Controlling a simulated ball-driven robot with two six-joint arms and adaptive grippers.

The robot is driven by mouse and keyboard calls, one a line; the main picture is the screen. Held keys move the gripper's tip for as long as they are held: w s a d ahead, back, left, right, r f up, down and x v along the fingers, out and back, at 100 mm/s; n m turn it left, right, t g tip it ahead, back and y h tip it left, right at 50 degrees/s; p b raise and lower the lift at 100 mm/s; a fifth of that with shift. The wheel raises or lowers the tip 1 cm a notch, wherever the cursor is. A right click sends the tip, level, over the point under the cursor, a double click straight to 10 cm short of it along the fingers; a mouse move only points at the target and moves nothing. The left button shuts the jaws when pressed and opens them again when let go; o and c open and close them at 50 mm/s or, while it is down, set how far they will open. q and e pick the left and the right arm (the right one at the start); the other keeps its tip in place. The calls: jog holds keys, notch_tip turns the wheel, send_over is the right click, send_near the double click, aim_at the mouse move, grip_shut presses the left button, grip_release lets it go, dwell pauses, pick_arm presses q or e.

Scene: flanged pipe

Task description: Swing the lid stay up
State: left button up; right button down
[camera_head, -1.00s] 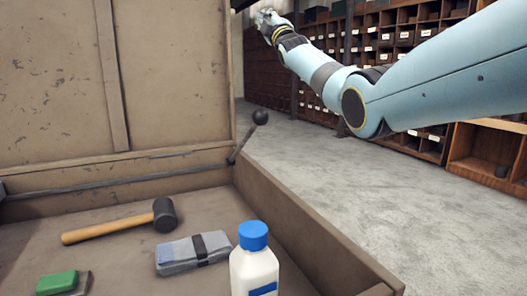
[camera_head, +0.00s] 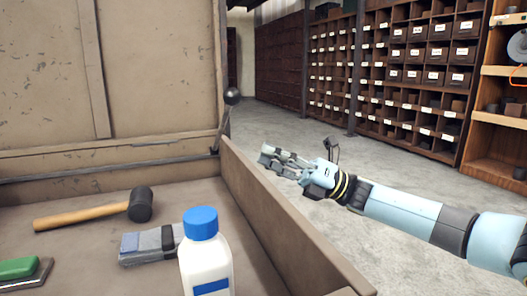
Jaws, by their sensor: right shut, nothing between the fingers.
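The lid stay is a short dark rod with a black ball (camera_head: 232,96) at its top. It stands tilted slightly right at the back right corner of an open wooden chest, beside the raised lid (camera_head: 160,70). My right gripper (camera_head: 268,157) is shut and empty. It is to the right of the stay and below the ball in the picture, apart from it, by the outer side of the chest's right wall (camera_head: 262,205). My left gripper is not in view.
Inside the chest lie a mallet (camera_head: 85,211), a grey folded cloth bundle (camera_head: 150,244) and a green-topped block (camera_head: 18,268). A white bottle with a blue cap (camera_head: 201,224) stands near the right wall. Shelves (camera_head: 400,85) line the back; the grey floor (camera_head: 410,170) between is clear.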

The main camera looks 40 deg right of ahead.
aim_at(221, 127)
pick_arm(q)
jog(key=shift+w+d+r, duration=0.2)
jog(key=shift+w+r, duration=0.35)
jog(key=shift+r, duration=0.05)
pick_arm(e)
jog(key=x, duration=0.8)
